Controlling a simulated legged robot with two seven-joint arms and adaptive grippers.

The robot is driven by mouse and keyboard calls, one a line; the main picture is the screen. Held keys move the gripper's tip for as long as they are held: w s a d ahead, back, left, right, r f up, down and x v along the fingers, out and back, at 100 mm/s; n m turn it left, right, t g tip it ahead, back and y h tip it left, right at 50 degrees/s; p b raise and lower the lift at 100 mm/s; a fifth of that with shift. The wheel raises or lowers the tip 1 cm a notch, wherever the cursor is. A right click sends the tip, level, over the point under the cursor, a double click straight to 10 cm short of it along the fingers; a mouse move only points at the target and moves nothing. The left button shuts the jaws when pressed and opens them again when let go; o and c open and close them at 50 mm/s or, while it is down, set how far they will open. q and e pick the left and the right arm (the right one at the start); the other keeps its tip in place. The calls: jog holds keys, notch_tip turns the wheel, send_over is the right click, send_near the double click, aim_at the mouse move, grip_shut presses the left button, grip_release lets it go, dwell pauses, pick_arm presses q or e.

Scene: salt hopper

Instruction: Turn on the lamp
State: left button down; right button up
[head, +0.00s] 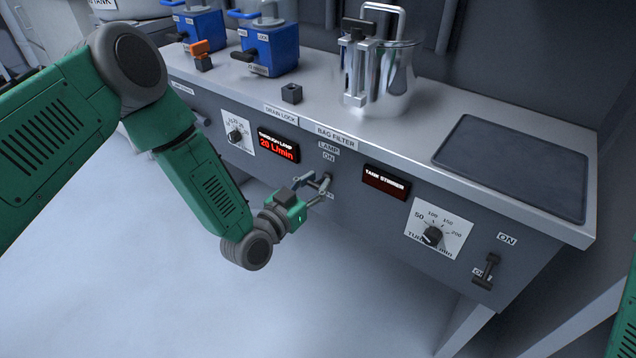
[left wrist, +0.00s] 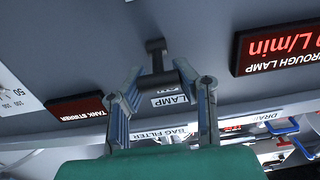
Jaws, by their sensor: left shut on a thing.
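The lamp switch (head: 328,177) is a small dark lever on the grey front panel, below the LAMP and ON labels. In the left wrist view, which shows the panel upside down, the switch (left wrist: 156,46) has a dark crossbar. My left gripper (head: 323,188) is at the switch, with its fingers shut on the crossbar. The left wrist view shows the fingertips (left wrist: 157,77) on either side of it, close to the LAMP label (left wrist: 170,100). The gripper partly hides the lever and the label below it, so I cannot tell its exact position. My right gripper is out of view.
A lit red THROUGH LAMP display (head: 278,146) is left of the switch, and a dim TANK STIRRER display (head: 386,182) is right. A dial (head: 432,236) and another lever (head: 487,270) are farther right.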

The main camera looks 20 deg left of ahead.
pick_arm(q)
jog(key=shift+s+a+f, duration=0.1)
jog(key=shift+s+f, duration=0.15)
jog(key=shift+f, duration=0.1)
dwell(0.4)
jog(key=c, duration=1.2)
grip_release()
jog(key=shift+o, duration=0.2)
jog(key=shift+r, duration=0.15)
jog(key=v, duration=1.2)
